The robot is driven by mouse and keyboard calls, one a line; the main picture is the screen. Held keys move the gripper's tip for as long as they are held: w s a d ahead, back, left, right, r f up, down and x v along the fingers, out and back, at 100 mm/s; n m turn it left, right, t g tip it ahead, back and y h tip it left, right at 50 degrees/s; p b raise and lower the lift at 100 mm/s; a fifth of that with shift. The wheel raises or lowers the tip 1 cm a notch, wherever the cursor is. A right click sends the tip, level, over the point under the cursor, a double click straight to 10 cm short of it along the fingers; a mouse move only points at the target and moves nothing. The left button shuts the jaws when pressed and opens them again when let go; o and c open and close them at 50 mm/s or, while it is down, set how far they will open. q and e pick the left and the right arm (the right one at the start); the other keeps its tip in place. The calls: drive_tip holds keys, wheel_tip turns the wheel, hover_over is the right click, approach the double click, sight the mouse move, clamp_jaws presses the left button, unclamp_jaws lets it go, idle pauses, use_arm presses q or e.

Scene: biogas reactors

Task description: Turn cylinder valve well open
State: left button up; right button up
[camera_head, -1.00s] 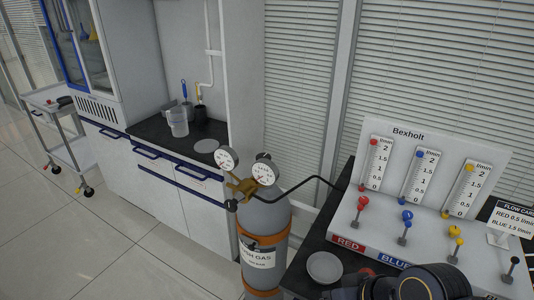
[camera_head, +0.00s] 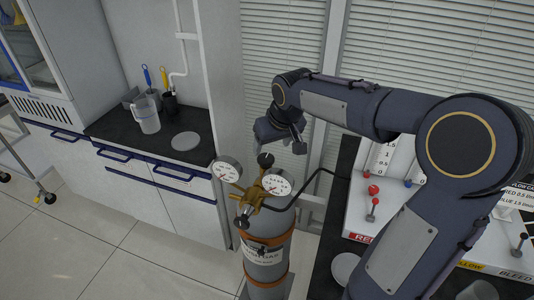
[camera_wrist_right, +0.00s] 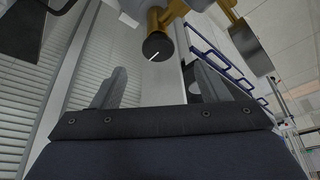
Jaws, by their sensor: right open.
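The grey gas cylinder (camera_head: 268,268) stands left of the black counter, with a brass regulator (camera_head: 254,196) and two round gauges on top. A black knob (camera_head: 265,160) sits at the top of the brass parts, and another black knob (camera_head: 241,222) sits at lower left. My right gripper (camera_head: 281,146) is above and just behind the top knob, pointing down and empty. In the right wrist view, a black round knob with a white line (camera_wrist_right: 157,46) on a brass stem lies ahead between the spread fingers (camera_wrist_right: 158,86), apart from them. My left gripper is out of view.
The flow panel (camera_head: 365,215) with a red-knobbed valve stands on the right, partly hidden by my right arm. A black worktop (camera_head: 110,128) with a jug (camera_head: 147,116) stands at back left. A thin black hose runs from the regulator to the panel.

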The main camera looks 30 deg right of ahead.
sight(266, 159)
drive_tip(key=x, duration=0.5)
drive_tip(key=p+x, duration=0.1)
drive_tip(key=x, duration=0.2)
drive_tip(key=shift+w+d, duration=0.2)
drive_tip(key=shift+w, duration=0.15)
drive_tip(key=c, duration=1)
